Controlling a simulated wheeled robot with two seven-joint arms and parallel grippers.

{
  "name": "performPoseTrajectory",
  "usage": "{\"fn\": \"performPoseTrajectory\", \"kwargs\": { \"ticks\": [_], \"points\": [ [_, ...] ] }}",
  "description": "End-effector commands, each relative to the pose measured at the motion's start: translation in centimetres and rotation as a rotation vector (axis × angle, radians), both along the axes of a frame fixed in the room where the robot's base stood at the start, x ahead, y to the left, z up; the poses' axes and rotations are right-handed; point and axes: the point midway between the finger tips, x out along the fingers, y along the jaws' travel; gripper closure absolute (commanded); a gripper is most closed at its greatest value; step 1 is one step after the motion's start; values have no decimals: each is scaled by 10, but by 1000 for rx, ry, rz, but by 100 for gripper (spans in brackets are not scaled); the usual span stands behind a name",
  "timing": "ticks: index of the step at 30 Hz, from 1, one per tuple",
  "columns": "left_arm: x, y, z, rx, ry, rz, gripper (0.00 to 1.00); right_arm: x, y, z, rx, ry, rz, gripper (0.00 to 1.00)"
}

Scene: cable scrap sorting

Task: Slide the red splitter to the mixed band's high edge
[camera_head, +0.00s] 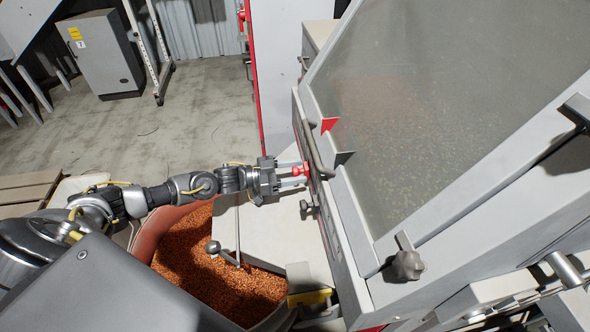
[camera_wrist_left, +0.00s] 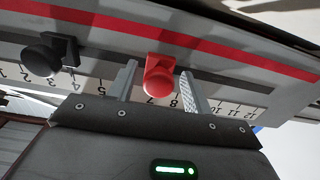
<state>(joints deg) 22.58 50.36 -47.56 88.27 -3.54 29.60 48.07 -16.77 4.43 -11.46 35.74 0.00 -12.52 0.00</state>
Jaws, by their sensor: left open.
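The red splitter's knob (camera_head: 301,170) sits on the scaled front rail of the sloped grey machine. In the left wrist view the red knob (camera_wrist_left: 160,79) stands near the 7 mark. My left gripper (camera_head: 294,175) is open around it, one finger on each side; it also shows in the left wrist view (camera_wrist_left: 159,88). The fingers do not look clamped on the knob. A red flag (camera_head: 329,124) stands at the deck's edge. The deck (camera_head: 420,130) carries reddish granules toward the back and yellow-green ones toward the front; the band borders are blurred. My right gripper is out of view.
A black splitter knob (camera_wrist_left: 43,59) sits left of the red one, near marks 3 to 4. A dark flag (camera_head: 343,157) stands nearer than the red flag. A bar handle (camera_head: 314,148) runs along the deck edge. A tub of copper granules (camera_head: 190,245) stands below my left arm.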

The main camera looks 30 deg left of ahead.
Motion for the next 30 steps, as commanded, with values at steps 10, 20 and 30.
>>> {"fn": "performPoseTrajectory", "kwargs": {
  "ticks": [10, 20, 30],
  "points": [
    [1, -1, -1, 0, 0, 0, 58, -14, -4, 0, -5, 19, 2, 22],
    [1, -1, 0, 0, 0, 1, 100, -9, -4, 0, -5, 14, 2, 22],
    [29, 20, -4, 1, -5, 5, 100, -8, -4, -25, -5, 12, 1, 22]
  ]
}}
